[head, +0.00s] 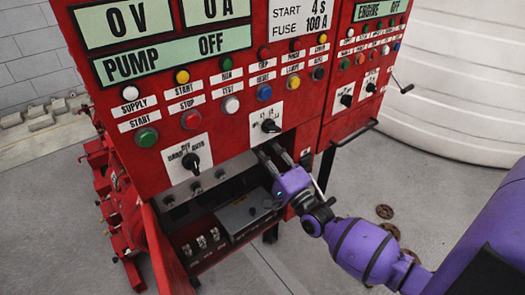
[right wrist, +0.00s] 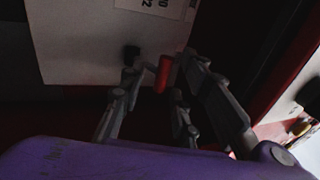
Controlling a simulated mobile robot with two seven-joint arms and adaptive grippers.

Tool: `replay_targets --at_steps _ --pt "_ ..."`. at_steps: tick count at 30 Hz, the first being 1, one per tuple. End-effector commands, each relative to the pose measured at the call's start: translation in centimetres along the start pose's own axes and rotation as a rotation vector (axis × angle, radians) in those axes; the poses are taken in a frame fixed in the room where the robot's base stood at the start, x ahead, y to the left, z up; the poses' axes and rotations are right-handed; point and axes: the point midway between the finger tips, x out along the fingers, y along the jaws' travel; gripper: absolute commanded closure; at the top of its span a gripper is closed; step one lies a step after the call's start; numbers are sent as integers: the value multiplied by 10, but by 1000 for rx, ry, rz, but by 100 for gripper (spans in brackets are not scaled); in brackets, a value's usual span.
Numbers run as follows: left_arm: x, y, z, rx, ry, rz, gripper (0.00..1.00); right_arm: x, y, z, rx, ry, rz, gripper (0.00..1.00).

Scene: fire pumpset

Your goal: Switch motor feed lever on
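In the right wrist view, a small red lever (right wrist: 162,73) shows between the tips of my right gripper (right wrist: 160,76), beside a pale plate. Its two grey fingers stand apart on either side of the lever, closer to the right finger; I cannot tell whether they touch it. In the head view, my right gripper (head: 274,155) reaches into the open bay under the red control panel (head: 155,170). The lever is hidden there. The pump display (head: 170,60) reads PUMP OFF, with 0 V and 0 A above. My left gripper is not in view.
A black rotary knob (head: 191,161) and another (head: 271,126) stick out above the bay. A grey box (head: 243,213) sits inside the bay. A red door (head: 158,240) stands open at left. Grey floor lies around.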

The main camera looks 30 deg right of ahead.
Motion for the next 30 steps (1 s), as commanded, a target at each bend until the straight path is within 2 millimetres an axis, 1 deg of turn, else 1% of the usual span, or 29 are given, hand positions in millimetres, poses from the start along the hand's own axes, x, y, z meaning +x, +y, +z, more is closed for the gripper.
replay_targets --at_steps 2,5,12,15,18,22,30 --pt "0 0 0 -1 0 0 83 -7 1 0 -1 0 2 70" --pt "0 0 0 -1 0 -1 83 -23 2 0 -1 -1 5 70" --pt "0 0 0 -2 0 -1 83 -75 2 0 -2 0 5 70" --pt "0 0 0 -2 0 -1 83 -93 0 0 0 0 3 70" --pt "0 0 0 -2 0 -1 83 -106 1 0 0 0 2 70" --pt "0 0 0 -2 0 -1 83 -116 0 0 0 -1 2 70" --pt "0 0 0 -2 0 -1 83 -118 0 0 0 -1 1 70"
